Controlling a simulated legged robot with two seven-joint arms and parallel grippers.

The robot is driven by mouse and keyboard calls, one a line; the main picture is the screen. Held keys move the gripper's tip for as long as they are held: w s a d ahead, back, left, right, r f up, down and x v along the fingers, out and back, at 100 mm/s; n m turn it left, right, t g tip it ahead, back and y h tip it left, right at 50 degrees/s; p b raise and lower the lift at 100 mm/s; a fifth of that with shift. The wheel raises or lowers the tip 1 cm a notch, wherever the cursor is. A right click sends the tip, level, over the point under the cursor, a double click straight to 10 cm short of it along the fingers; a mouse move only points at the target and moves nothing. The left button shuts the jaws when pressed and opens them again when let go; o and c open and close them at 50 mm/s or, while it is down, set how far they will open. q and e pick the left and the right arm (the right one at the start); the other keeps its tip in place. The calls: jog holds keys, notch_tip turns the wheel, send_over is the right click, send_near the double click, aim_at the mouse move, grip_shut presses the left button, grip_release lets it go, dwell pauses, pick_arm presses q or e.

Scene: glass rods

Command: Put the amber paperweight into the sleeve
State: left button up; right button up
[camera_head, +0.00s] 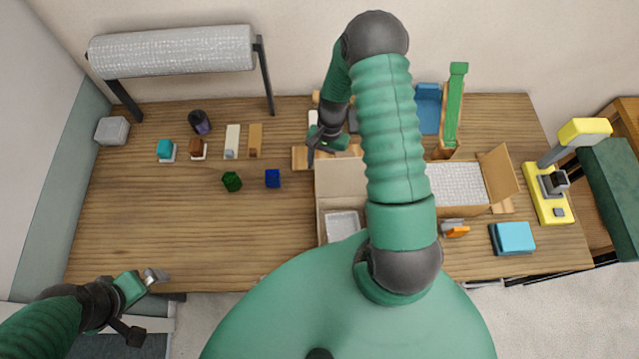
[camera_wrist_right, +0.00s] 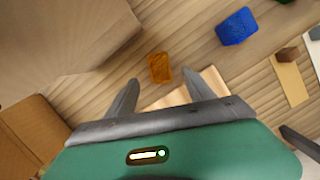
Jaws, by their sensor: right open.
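The amber paperweight (camera_wrist_right: 159,67) is a small amber block on the wooden table in the right wrist view. It lies just beyond and between the fingertips of my right gripper (camera_wrist_right: 160,82), which is open and empty. In the head view the right gripper (camera_head: 314,150) is low over the table, behind the open carton, and the paperweight is not visible there. I cannot single out the sleeve. My left gripper (camera_head: 152,276) is at the table's front left edge, far from the paperweight; its jaw opening is unclear.
A blue block (camera_head: 272,178) and a green block (camera_head: 232,181) lie left of the right gripper. A bubble-wrap roll (camera_head: 175,50) stands at the back left. The left-front table is clear.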

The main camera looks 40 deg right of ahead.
jog(key=b+x, duration=0.1)
jog(key=x, duration=0.1)
jog(key=d+b+x, duration=0.1)
jog(key=b+x, duration=0.1)
jog(key=x, duration=0.1)
jog(key=shift+f, duration=0.2)
jog(key=shift+a, duration=0.2)
jog(key=shift+a+r, duration=0.2)
jog(key=shift+a, duration=0.25)
jog(key=shift+a+r, duration=0.2)
jog(key=shift+a, duration=0.3)
jog(key=shift+c, duration=3.7)
jog(key=shift+d+f, duration=0.2)
jog(key=shift+d, duration=0.55)
grip_shut()
pick_arm(q)
jog(key=f, duration=0.1)
jog(key=d+f, duration=0.1)
jog(key=f, duration=0.1)
jog(key=shift+d, duration=0.1)
pick_arm(e)
jog(key=shift+a, duration=0.1)
